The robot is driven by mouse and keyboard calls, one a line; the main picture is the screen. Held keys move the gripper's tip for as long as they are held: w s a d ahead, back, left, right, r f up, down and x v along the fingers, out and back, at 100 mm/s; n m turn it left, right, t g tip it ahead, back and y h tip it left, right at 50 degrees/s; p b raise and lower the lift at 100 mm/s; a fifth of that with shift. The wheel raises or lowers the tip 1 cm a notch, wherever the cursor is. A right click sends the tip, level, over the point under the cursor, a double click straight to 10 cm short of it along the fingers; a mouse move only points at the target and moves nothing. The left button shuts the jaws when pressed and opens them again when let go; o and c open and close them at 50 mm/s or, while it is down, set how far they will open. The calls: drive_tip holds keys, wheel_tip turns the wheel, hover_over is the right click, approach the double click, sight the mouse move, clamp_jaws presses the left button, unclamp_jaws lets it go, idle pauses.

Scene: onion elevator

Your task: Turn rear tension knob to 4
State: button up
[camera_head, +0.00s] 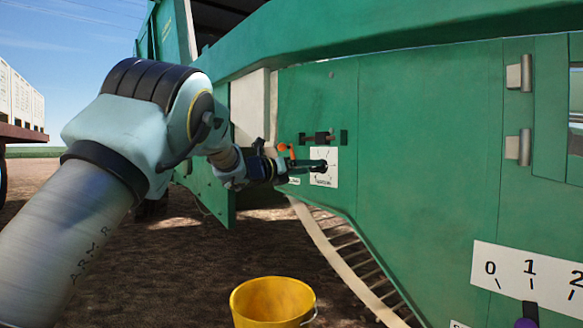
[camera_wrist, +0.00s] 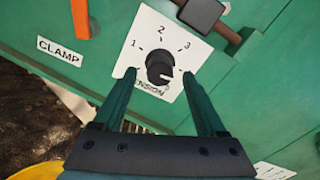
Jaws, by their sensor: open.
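The rear tension knob (camera_wrist: 160,68) is a round black knob on a white dial plate (camera_wrist: 178,42) marked 1, 2 and 3, with TENSION below. A pale mark on the knob points to the lower right, past the 3. No 4 is visible; the right finger covers that side of the plate. My gripper (camera_wrist: 159,76) is open, with one finger on each side of the knob. I cannot tell whether the fingers touch it. In the head view my gripper (camera_head: 318,166) reaches the white plate (camera_head: 330,155) on the green side panel.
An orange handle (camera_wrist: 80,18) and a CLAMP label (camera_wrist: 60,50) are left of the dial. A dark latch block (camera_wrist: 202,14) on a brown bar is above it. A yellow bucket (camera_head: 273,302) stands below. A 0-1-2 scale (camera_head: 510,270) is at lower right.

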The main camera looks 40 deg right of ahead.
drive_tip(key=a+p, duration=0.2)
drive_tip(key=a, duration=0.5)
drive_tip(key=shift+w+a, duration=0.2)
drive_tip(key=shift+a, duration=0.05)
drive_tip(key=shift+w, duration=0.1)
